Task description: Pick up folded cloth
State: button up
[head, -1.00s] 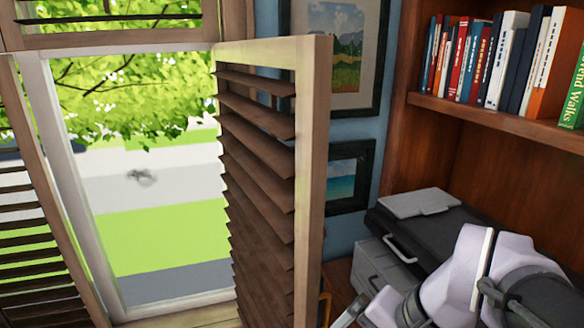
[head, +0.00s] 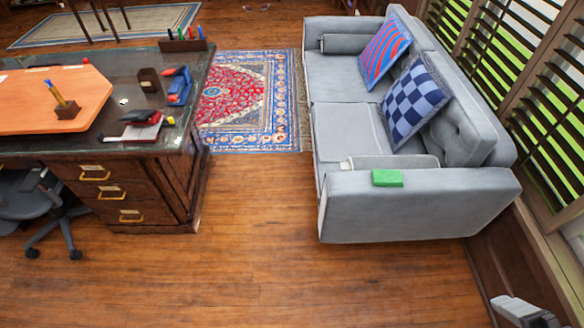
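A small flat green block-like item (head: 387,178), which looks like the folded cloth, lies on top of the near armrest of the grey sofa (head: 420,205). A grey piece of my arm's end (head: 524,312) shows at the bottom right corner of the head view, cut off by the frame edge. It is well apart from the green item, below and to the right of it. Its fingers cannot be made out, and nothing held shows.
A dark desk (head: 110,150) with an orange board (head: 40,100) and small items stands at left, with an office chair (head: 40,205) beside it. A patterned rug (head: 250,100) lies beyond. Shuttered windows (head: 540,80) line the right. The wood floor (head: 250,260) in front is clear.

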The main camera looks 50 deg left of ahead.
aim_at(392, 178)
jog(key=u, duration=1.15)
jog(key=z, duration=1.1)
jog(key=u, duration=1.1)
jog(key=i+j+z, duration=0.15)
jog(key=i, duration=0.4)
jog(key=i+j+z, duration=0.2)
jog(key=i+j, duration=0.2)
jog(key=i+j+z, duration=0.15)
jog(key=i+j, duration=0.25)
jog(key=i, duration=0.2)
